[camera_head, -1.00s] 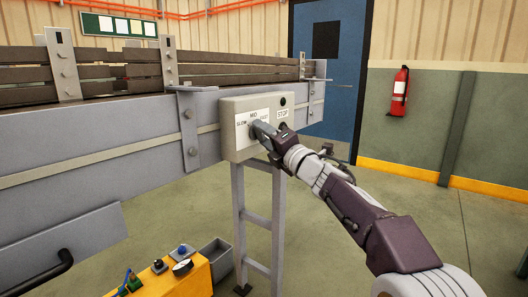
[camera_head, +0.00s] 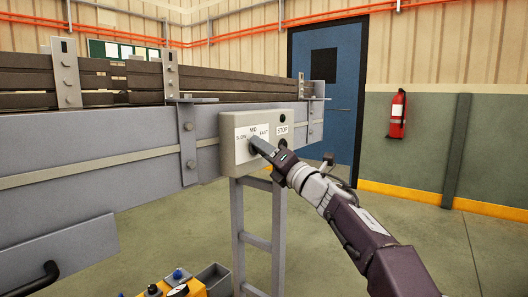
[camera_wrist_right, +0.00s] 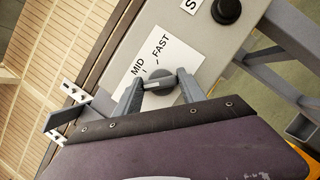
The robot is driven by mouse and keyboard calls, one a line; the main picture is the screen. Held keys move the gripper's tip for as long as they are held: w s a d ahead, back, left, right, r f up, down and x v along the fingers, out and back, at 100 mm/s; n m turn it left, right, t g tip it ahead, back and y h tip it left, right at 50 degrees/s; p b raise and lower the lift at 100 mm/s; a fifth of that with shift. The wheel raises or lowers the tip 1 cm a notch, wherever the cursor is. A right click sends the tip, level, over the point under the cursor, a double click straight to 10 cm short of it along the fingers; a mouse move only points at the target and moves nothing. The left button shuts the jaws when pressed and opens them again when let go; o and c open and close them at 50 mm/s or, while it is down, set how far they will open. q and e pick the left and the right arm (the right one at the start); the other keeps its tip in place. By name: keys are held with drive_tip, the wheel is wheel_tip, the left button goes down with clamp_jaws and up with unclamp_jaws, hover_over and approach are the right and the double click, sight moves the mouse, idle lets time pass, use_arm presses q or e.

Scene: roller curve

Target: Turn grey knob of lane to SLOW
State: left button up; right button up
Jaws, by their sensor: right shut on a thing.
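The control box (camera_head: 232,160) is on the side of the conveyor, with a white label reading SLOW, MID and FAST. In the head view my right gripper (camera_head: 258,146) reaches the label and covers the knob. The right wrist view shows the grey knob (camera_wrist_right: 157,82) between the two fingers of my right gripper (camera_wrist_right: 159,87), which is shut on it. MID and FAST are readable there; SLOW is hidden. A pale line marks the knob's face, but I cannot tell which setting it points to. My left gripper is not in view.
A STOP label (camera_head: 282,129) and a dark round button (camera_wrist_right: 226,11) are beside the dial. The conveyor frame (camera_head: 90,145) fills the left side. A yellow unit with small controls (camera_head: 190,288) is low in front. Open floor (camera_head: 400,240) lies to the right.

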drive_tip(key=o, duration=1.4)
drive_tip(key=shift+c, duration=0.2)
drive_tip(key=b+v, duration=0.1)
drive_tip(key=v, duration=0.8)
drive_tip(key=shift+b, duration=0.35)
